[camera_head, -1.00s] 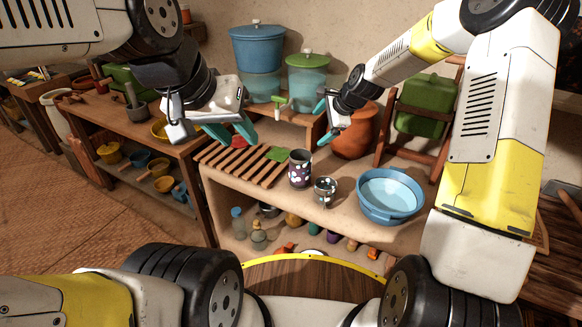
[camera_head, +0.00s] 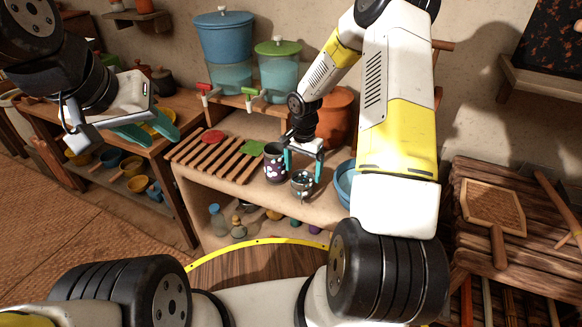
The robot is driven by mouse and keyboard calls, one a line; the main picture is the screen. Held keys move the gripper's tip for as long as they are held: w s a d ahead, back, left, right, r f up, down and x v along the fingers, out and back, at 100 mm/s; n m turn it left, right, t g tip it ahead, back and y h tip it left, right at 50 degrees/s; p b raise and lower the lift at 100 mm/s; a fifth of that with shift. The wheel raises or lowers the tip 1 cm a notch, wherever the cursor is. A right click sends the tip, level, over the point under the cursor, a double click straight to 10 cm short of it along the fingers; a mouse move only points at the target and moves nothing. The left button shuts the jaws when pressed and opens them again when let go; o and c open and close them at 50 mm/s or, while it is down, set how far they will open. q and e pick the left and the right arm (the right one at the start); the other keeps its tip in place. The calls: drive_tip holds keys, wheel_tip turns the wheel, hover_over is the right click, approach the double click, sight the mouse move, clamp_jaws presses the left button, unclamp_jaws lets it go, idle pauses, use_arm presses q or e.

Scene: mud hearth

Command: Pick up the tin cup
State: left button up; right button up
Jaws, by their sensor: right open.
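The tin cup (camera_head: 301,187) is a small, shiny metal cup standing upright near the front edge of the clay counter (camera_head: 245,205). My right gripper (camera_head: 303,175) is open, pointing down over the cup, with its teal fingers to the left and right of it. I cannot tell whether the fingers touch the cup. The gripper partly covers the cup's upper part. My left gripper (camera_head: 160,138) is open and empty at the left, in front of the side shelf and far from the cup.
A dark spotted mug (camera_head: 273,165) stands close to the left of the tin cup. A blue basin (camera_head: 344,185) is just right, partly hidden by my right arm. A slatted rack (camera_head: 212,160) lies left. An orange clay pot (camera_head: 336,118) and two water dispensers stand behind.

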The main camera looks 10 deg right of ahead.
sight(301, 186)
drive_tip(key=f, duration=0.7)
drive_tip(key=shift+s+a+f, duration=0.1)
drive_tip(key=shift+a+f, duration=0.1)
drive_tip(key=shift+f, duration=0.1)
drive_tip(key=c, duration=1.5)
